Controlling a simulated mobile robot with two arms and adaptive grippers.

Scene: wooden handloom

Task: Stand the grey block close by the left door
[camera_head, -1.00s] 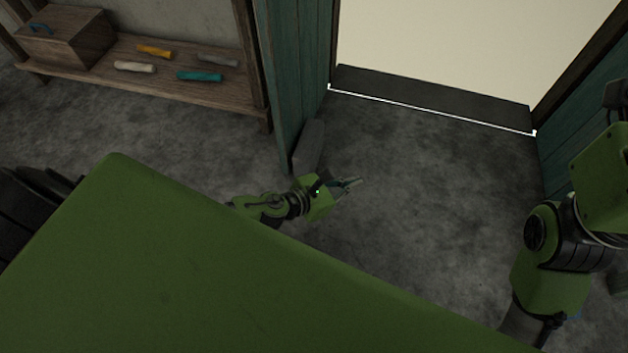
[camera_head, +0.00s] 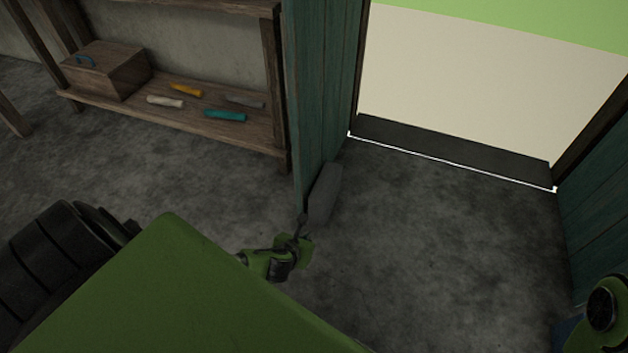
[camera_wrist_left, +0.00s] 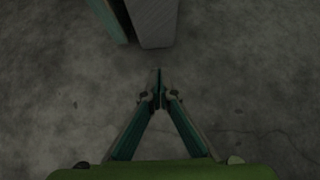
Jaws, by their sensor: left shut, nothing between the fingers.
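The grey block (camera_head: 325,193) stands on the floor right beside the free end of the left door (camera_head: 322,110), a teal plank door standing open. In the left wrist view the block (camera_wrist_left: 153,20) shows at the top, with the door's edge (camera_wrist_left: 108,20) just left of it; I cannot tell whether they touch. My left gripper (camera_head: 303,222) is near the block's near end, low over the floor. In the left wrist view its fingers (camera_wrist_left: 158,72) are shut with nothing between them, a small gap short of the block. My right gripper is out of view.
A wooden shelf (camera_head: 150,113) at the left holds a wooden box (camera_head: 105,70) and several coloured bundles. The bright doorway has a dark sill (camera_head: 450,148). Another teal door (camera_head: 595,225) is at the right. The floor (camera_head: 440,240) between the doors is clear.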

